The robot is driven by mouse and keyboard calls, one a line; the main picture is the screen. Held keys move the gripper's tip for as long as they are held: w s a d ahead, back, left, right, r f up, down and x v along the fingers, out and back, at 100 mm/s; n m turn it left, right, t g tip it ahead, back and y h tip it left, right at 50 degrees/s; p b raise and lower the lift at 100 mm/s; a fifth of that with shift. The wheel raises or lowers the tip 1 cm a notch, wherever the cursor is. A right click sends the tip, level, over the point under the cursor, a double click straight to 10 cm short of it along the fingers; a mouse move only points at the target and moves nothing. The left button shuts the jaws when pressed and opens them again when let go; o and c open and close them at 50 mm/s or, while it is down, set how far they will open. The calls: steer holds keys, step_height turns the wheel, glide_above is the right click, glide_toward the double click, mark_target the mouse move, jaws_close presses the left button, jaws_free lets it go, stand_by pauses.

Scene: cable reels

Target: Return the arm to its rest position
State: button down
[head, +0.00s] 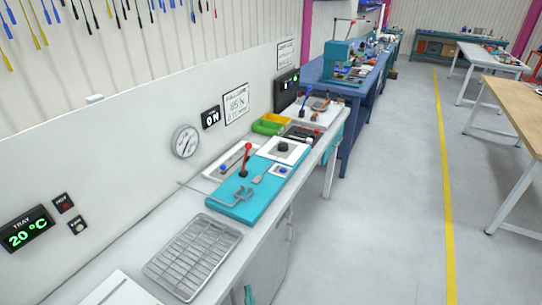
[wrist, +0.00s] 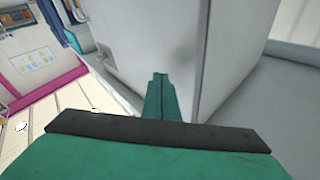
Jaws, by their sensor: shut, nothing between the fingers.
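My gripper (wrist: 160,78) shows in the wrist view with its two teal fingers together and nothing between them. Its fingertips are in front of a pale grey cabinet face (wrist: 165,40) with a vertical edge at right; I cannot tell the gap. In the head view only a small teal piece, likely part of my arm, shows at the bottom edge beside the bench front. The rest of my arm is outside the head view.
A long white bench (head: 225,268) along the wall carries a wire rack (head: 193,257), a teal board (head: 262,200) with a red-handled lever (head: 247,160), and yellow-green bins (head: 270,124). Grey floor (head: 390,220) is clear to the right, up to a wooden table (head: 515,105).

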steer(key=s+r+m+g+h, duration=0.1)
steer(key=s+r+h, duration=0.15)
steer(key=s, duration=0.95)
steer(key=s+r+m+g+h, duration=0.1)
steer(key=s+r, duration=0.2)
steer(key=s, duration=0.9)
steer(key=s+d+r+n+g, duration=0.1)
steer(key=s+d+r, duration=0.3)
steer(key=s+r, duration=0.3)
steer(key=s+d+r+n+g, duration=0.1)
steer(key=s+d+r, duration=0.3)
steer(key=s+r, duration=0.4)
steer(key=shift+s+r+n+h, duration=0.3)
steer(key=shift+s+h, duration=0.05)
steer(key=shift+s, duration=0.25)
